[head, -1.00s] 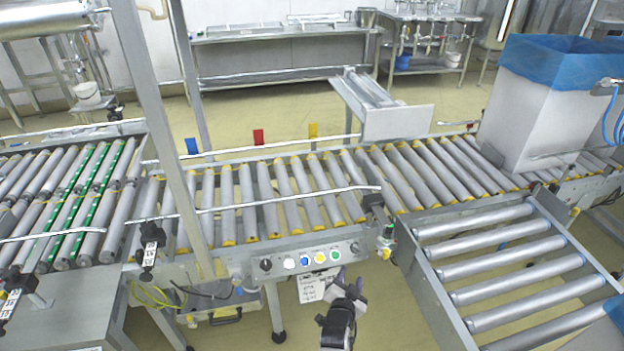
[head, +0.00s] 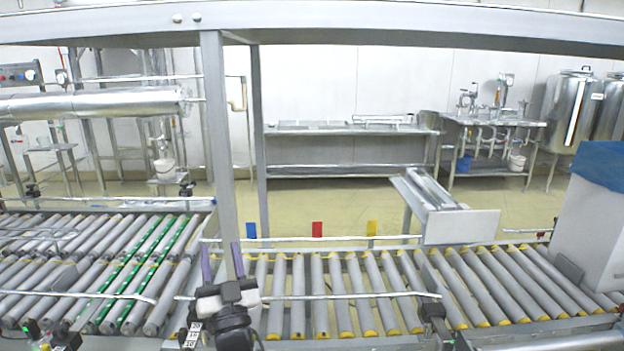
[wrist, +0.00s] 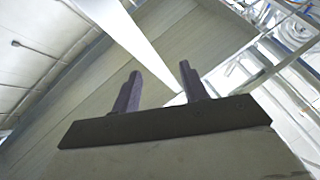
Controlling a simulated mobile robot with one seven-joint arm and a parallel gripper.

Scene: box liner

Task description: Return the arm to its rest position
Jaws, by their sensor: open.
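My gripper (head: 221,262) is raised in the lower left of the head view, in front of the roller conveyor and a grey upright post (head: 220,150). Its two purple-grey fingers point up and stand apart, with nothing between them. The wrist view also shows the open, empty fingers (wrist: 158,90). It looks up past a pale diagonal beam toward the ceiling and walls.
The roller conveyor (head: 343,290) runs across the front. A white box with a blue liner (head: 597,225) stands on its right end. A metal beam (head: 400,22) crosses overhead.

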